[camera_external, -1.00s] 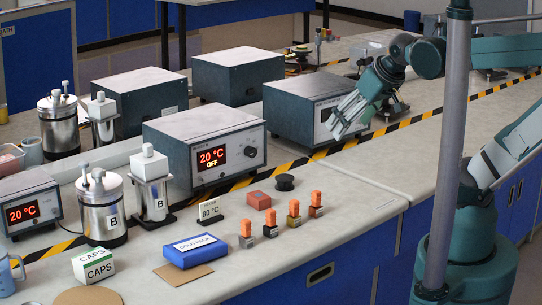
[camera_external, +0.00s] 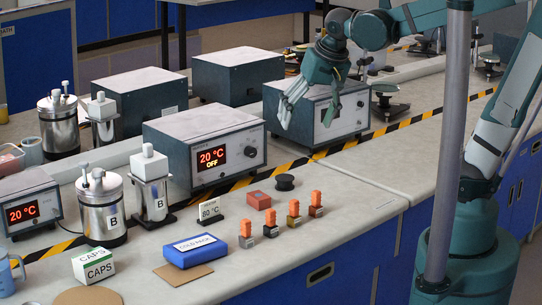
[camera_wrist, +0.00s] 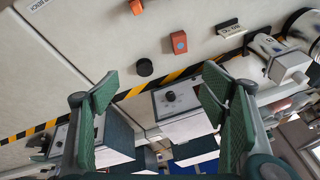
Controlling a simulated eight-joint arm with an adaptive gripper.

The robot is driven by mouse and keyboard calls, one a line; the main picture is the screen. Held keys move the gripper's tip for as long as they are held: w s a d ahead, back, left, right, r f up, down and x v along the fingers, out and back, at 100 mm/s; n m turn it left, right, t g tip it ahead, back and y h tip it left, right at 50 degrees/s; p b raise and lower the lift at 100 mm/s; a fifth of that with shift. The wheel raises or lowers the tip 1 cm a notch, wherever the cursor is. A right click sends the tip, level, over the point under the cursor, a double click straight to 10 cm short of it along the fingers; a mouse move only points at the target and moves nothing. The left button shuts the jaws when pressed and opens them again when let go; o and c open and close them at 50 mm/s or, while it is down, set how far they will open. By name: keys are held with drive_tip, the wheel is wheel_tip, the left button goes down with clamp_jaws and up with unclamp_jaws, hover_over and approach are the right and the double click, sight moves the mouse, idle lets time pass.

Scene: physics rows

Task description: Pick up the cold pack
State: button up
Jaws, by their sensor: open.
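The cold pack (camera_external: 195,251) is a blue box with a white "COLD PACK" label. It lies near the front edge of the bench, partly on a brown cardboard square (camera_external: 188,273). My gripper (camera_external: 305,112) is open and empty, in the air in front of the right-hand grey instrument box, well to the right of and above the cold pack. In the wrist view its two green fingers (camera_wrist: 160,95) are spread wide with nothing between them. I cannot make out the cold pack in the wrist view.
A "CAPS" box (camera_external: 93,265) stands left of the cold pack. Several orange-topped blocks (camera_external: 271,222) stand right of it, and an "80 °C" sign (camera_external: 209,210) behind. A steel vessel (camera_external: 102,212) and a heater box (camera_external: 205,150) stand further back. The right bench is largely clear.

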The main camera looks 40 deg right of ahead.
drive_tip(key=w+a+f+m+g+p, duration=0.2)
drive_tip(key=w+a+m, duration=0.2)
drive_tip(key=a, duration=0.7)
drive_tip(key=m+g+h+p, duration=0.25)
drive_tip(key=m+h, duration=0.25)
drive_tip(key=m, duration=0.4)
approach(194, 245)
drive_tip(key=shift+d+f+p, duration=0.3)
drive_tip(key=shift+d+f, duration=0.35)
drive_tip(key=shift+s+a+f, duration=0.15)
drive_tip(key=shift+a+f, duration=0.1)
drive_tip(key=shift+f, duration=0.05)
drive_tip(key=shift+x, duration=1.25)
